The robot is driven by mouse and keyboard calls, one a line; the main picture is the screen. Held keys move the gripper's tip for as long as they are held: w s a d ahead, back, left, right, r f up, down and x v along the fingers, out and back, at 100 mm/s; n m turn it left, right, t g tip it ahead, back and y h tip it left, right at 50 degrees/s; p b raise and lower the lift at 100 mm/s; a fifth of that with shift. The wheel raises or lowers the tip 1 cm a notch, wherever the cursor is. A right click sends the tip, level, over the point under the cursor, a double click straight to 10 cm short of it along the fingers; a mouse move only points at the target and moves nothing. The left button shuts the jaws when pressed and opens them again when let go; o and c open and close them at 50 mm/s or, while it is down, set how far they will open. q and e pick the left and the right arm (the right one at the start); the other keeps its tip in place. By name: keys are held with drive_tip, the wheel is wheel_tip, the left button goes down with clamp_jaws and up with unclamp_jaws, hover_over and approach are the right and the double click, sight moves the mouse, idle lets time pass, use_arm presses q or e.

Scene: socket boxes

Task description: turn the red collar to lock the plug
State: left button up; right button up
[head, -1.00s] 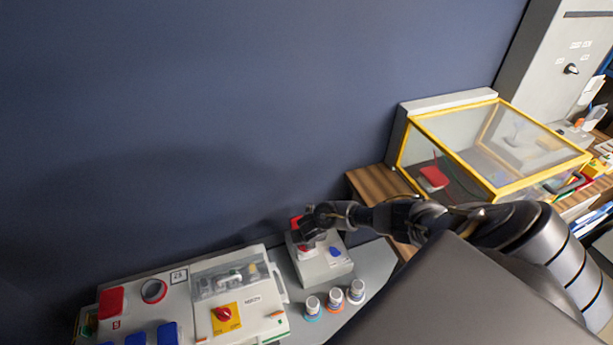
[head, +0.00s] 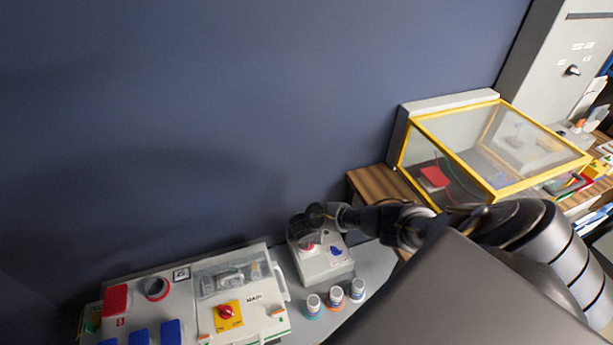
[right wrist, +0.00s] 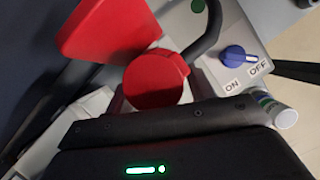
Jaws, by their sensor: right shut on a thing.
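The red collar (right wrist: 155,80) is a round red piece at the centre of the right wrist view, on a grey socket box (head: 325,268). A red flap (right wrist: 105,30) stands open beside it. A dark curved cable (right wrist: 207,32) runs close behind the collar. My right gripper (head: 307,236) is over the left part of the box and shut on the red collar. Its dark body covers the lower part of the wrist view, so its fingertips and the plug's seating are hidden. A bit of red shows below the gripper in the head view. My left gripper is not in view.
A blue ON/OFF knob (right wrist: 236,55) is on the same box. Several small white bottles (head: 335,296) stand in front. A larger panel (head: 185,290) with a red-and-yellow switch is to the left. A yellow-framed clear case (head: 490,150) is to the right.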

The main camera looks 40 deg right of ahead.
drive_tip(key=o, duration=1)
drive_tip(key=p+v, duration=0.3)
drive_tip(key=v, duration=0.7)
drive_tip(key=shift+r, duration=0.35)
drive_tip(key=shift+s+a, duration=0.1)
drive_tip(key=shift+s, duration=0.05)
